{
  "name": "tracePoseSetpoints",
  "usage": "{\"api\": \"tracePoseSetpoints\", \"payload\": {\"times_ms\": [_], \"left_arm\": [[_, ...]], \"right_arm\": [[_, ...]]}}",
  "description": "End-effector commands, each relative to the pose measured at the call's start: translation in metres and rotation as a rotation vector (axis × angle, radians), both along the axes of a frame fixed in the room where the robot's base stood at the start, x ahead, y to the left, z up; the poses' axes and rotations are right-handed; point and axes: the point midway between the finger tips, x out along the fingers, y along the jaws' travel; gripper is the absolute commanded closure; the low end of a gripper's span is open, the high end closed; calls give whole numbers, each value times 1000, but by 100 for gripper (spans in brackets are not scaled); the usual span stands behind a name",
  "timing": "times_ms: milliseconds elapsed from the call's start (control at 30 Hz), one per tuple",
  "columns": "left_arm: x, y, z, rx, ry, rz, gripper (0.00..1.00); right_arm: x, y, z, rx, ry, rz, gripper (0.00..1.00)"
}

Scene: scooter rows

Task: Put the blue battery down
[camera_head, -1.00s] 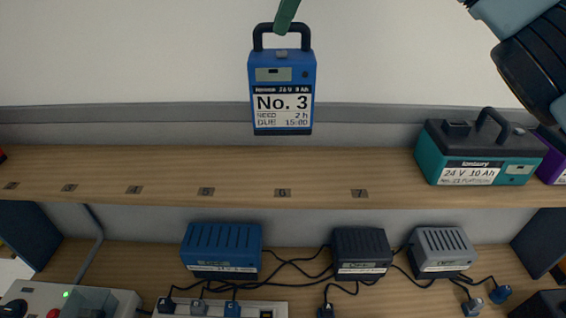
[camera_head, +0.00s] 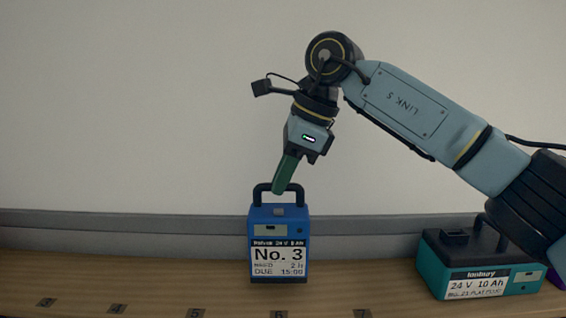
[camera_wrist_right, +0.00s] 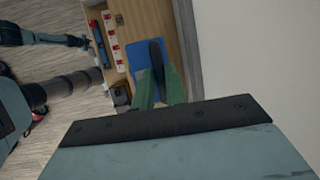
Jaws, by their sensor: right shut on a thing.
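The blue battery (camera_head: 279,262), labelled No. 3, is upright at the shelf (camera_head: 150,280), behind the number 6 tag (camera_head: 279,314). Its lower edge overlaps the shelf top; I cannot tell whether it touches the wood or hangs just above. My right gripper (camera_head: 281,189) reaches down from above, its green fingers shut on the black handle (camera_head: 263,190). In the right wrist view the fingers (camera_wrist_right: 160,95) reach the dark handle, with the blue battery (camera_wrist_right: 140,56) beyond. My left gripper is not visible in the head view.
A teal battery (camera_head: 478,288) with a dark top stands on the shelf at the right, under my right arm in the picture. A purple thing is partly hidden behind it. The shelf left of the blue battery is clear, with several number tags. A grey rail runs behind.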

Motion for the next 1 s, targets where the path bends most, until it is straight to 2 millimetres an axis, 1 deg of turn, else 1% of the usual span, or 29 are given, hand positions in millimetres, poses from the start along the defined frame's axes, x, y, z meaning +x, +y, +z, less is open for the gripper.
{"api": "tracePoseSetpoints", "payload": {"times_ms": [233,667,700,833,1000], "left_arm": [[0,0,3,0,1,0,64],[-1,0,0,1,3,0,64],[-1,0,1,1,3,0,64],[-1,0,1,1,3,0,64],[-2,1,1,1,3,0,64]], "right_arm": [[0,0,-26,5,-2,1,100],[0,0,-32,6,-5,0,100],[0,0,-35,0,0,0,83],[0,0,-35,0,0,0,66],[0,0,-35,0,0,0,65]]}}
